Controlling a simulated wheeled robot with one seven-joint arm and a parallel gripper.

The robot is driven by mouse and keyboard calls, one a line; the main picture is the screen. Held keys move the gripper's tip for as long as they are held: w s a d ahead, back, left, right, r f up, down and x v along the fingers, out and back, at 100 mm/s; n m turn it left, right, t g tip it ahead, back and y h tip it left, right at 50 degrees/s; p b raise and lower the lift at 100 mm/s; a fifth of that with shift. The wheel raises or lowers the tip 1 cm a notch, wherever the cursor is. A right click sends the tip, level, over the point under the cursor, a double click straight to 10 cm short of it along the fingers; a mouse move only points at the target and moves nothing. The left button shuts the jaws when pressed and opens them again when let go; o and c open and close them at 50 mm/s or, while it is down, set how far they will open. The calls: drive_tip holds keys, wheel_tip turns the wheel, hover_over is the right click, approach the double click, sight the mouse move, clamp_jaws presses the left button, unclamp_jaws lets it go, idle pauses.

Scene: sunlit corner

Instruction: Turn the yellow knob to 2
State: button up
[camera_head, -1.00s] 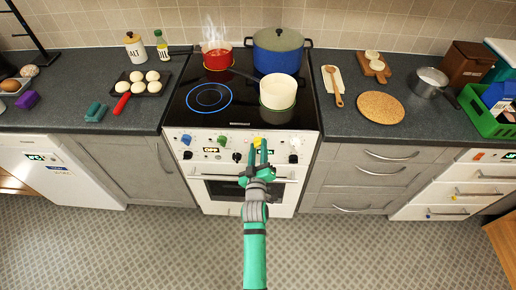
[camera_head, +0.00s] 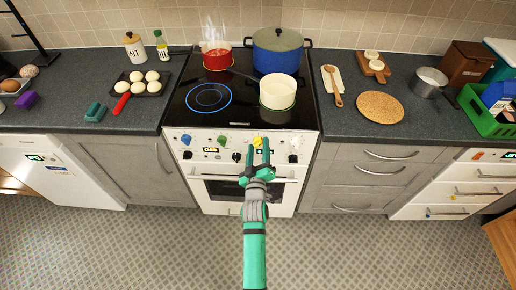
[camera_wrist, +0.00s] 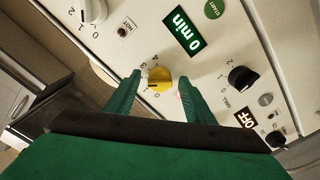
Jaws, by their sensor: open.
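The yellow knob (camera_head: 257,141) is on the stove's front panel, right of centre. In the wrist view the yellow knob (camera_wrist: 159,77) has a dial with digits from 0 to 4 on its left side; I cannot clearly tell which digit it points to. My gripper (camera_head: 258,150) is open in front of the panel. In the wrist view my gripper (camera_wrist: 160,88) has one green finger on each side of the knob, with gaps showing between fingers and knob. The digit 2 seems hidden by or near the left finger.
A black knob (camera_wrist: 242,78), a green "0 min" display (camera_wrist: 184,33) and a START button (camera_wrist: 214,9) are near the yellow knob. A blue knob (camera_head: 186,139) is farther left on the panel. The oven handle (camera_head: 215,177) runs below. A cream pot (camera_head: 277,93) stands on the hob above.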

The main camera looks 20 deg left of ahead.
drive_tip(key=shift+s, duration=0.15)
drive_tip(key=v, duration=1)
drive_tip(key=shift+s+d, duration=0.25)
drive_tip(key=shift+a, duration=0.15)
drive_tip(key=s+d+f+m+g+h, duration=0.1)
drive_tip(key=s+d+f+m, duration=0.1)
drive_tip(key=s+d, duration=0.55)
drive_tip(key=s+d+f+m+h, duration=0.15)
drive_tip(key=s+d, duration=0.25)
drive_tip(key=s, duration=0.6)
drive_tip(key=s+d+r+m+h, duration=0.1)
drive_tip(key=s+d+r+m, duration=0.1)
drive_tip(key=s, duration=0.6)
drive_tip(key=s+d+r+m+g+h, duration=0.1)
drive_tip(key=s+r+m, duration=0.3)
drive_tip(key=s, duration=0.5)
drive_tip(key=shift+s+d+m, duration=0.2)
drive_tip(key=shift+d+m, duration=0.65)
